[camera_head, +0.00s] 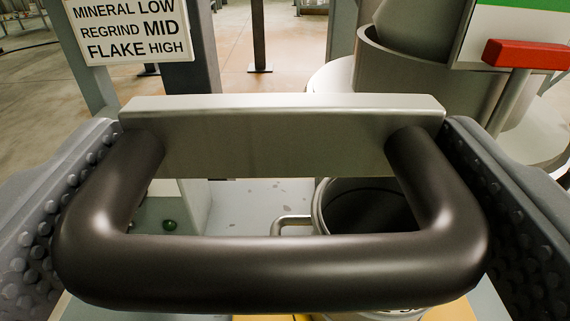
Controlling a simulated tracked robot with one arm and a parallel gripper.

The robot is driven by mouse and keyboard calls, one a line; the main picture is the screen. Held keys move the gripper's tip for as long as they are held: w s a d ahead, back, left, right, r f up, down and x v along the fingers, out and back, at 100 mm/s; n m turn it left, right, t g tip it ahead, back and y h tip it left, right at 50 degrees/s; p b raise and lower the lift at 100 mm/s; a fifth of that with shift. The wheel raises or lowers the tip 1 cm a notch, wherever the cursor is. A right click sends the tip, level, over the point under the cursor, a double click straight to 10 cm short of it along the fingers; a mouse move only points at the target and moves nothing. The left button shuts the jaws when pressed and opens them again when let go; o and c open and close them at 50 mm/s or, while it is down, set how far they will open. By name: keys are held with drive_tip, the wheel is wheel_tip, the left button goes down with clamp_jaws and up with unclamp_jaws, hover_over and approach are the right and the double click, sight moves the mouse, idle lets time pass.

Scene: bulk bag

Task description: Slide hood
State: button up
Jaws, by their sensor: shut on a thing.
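A dark, rounded U-shaped handle (270,262) fills the lower middle of the head camera view, fixed by both ends to a pale metal bar (280,140). I take it for the hood's handle, but I cannot tell the hood's body apart in this view. My gripper (278,205) has one studded grey finger on each side of the handle, pressed against its outer left and right bends. The handle and bar hide part of what lies beyond.
A metal pot (320,200) with a side handle stands below, beyond the handle. A lever with a red grip (526,53) is at upper right, before a large grey cylindrical vessel (400,75). A sign (130,30) reading MINERAL LOW, REGRIND MID, FLAKE HIGH is at upper left.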

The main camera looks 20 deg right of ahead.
wheel_tip(320, 180, down, 8)
drive_tip(key=shift+a+b, duration=0.35)
drive_tip(key=shift+b, duration=0.05)
drive_tip(key=o, duration=1.2)
drive_tip(key=shift+c, duration=0.2)
drive_tip(key=p+v, duration=0.1)
drive_tip(key=v, duration=1.2)
drive_tip(key=shift+s, duration=0.35)
